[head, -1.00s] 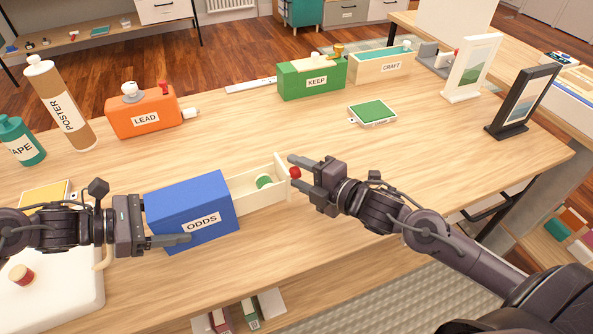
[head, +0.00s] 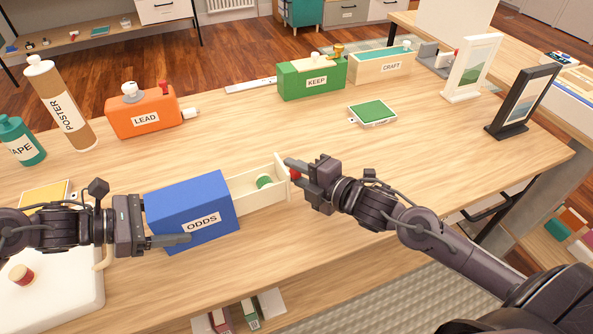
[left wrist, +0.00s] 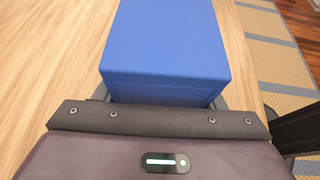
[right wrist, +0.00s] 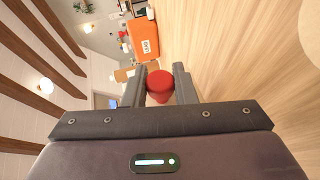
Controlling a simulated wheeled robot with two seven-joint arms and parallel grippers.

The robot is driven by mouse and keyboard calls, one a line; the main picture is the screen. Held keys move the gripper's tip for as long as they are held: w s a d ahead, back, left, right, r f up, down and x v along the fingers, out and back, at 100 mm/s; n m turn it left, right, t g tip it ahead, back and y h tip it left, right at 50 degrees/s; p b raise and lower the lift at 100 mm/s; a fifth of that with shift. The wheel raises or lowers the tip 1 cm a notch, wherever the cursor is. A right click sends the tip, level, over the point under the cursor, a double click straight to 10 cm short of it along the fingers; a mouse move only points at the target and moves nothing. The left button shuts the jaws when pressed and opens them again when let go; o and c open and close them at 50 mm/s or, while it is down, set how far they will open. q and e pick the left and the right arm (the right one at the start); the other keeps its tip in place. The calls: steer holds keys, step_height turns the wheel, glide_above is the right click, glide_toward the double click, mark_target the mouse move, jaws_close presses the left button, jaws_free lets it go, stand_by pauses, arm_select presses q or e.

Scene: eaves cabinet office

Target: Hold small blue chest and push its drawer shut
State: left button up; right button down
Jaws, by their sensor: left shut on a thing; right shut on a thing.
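The small blue chest (head: 192,203), labelled ODDS, sits on the wooden desk. Its cream drawer (head: 262,202) is pulled out to the right, with a round green thing (head: 264,181) inside. My left gripper (head: 165,241) is shut on the chest's left end; the chest also fills the upper left wrist view (left wrist: 170,45). My right gripper (head: 298,168) is shut on the red knob (head: 294,174) at the drawer's front. In the right wrist view the red knob (right wrist: 160,84) sits between the two fingers.
An orange LEAD box (head: 144,113), a POSTER tube (head: 62,103) and a teal TAPE bottle (head: 22,142) stand at the back left. A green KEEP box (head: 312,80) and a green-topped pad (head: 373,112) lie beyond the drawer. The desk right of the drawer is largely clear.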

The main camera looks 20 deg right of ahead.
mark_target(255, 197)
steer(key=a, duration=0.7)
steer(key=s+a, duration=0.1)
steer(key=a, duration=0.3)
steer(key=shift+a, duration=0.3)
steer(key=c, duration=1.5)
jaws_free()
steer(key=shift+c, duration=0.2)
steer(key=o, duration=0.4)
steer(key=shift+w, duration=0.1)
steer(key=shift+d, duration=0.1)
steer(key=shift+v, duration=3.75)
